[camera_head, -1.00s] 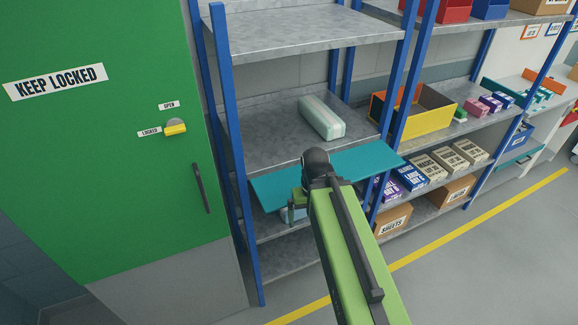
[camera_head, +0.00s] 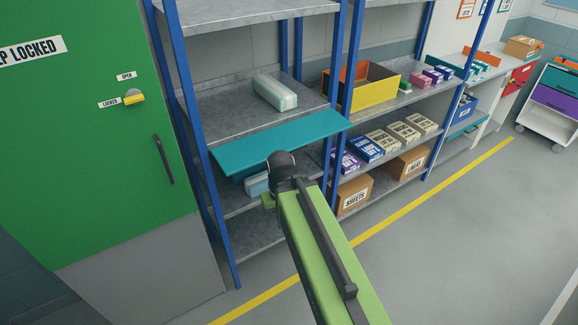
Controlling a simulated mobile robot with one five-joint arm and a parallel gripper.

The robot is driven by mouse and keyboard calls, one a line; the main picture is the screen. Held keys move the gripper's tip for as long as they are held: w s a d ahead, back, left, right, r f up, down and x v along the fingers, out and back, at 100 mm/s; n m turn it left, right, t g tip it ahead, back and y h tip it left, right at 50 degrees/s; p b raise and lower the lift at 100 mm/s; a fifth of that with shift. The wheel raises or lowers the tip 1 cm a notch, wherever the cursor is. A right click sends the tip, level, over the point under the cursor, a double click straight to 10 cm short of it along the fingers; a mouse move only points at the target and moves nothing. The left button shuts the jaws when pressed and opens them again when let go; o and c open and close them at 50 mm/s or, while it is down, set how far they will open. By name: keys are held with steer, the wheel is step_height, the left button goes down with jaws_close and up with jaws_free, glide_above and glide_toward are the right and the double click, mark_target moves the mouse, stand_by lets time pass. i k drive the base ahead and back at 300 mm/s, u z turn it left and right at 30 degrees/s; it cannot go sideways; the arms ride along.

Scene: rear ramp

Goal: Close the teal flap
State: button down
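The teal flap (camera_head: 270,143) is a flat panel sticking out from the front of the left shelf bay, just below the middle shelf board. It lies roughly level, tilted in the picture. My arm reaches up from the bottom of the picture. Its dark wrist joint overlaps the flap's near edge. Only a small green part of my gripper (camera_head: 268,202) shows beside the wrist, below the flap. The fingers are hidden behind my arm, so I cannot tell their opening or whether they touch the flap.
A wrapped pale package (camera_head: 274,92) lies on the shelf above the flap. A pale blue item (camera_head: 256,185) sits beneath it. A green door (camera_head: 90,170) stands left. A yellow open box (camera_head: 365,90) and several cartons fill the right bay. The floor (camera_head: 440,240) is clear.

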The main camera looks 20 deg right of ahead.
mark_target(294, 136)
steer(key=z, duration=0.05)
steer(key=k, duration=0.1)
steer(key=u, duration=2.65)
steer(key=k, duration=0.55)
steer(key=z, duration=1)
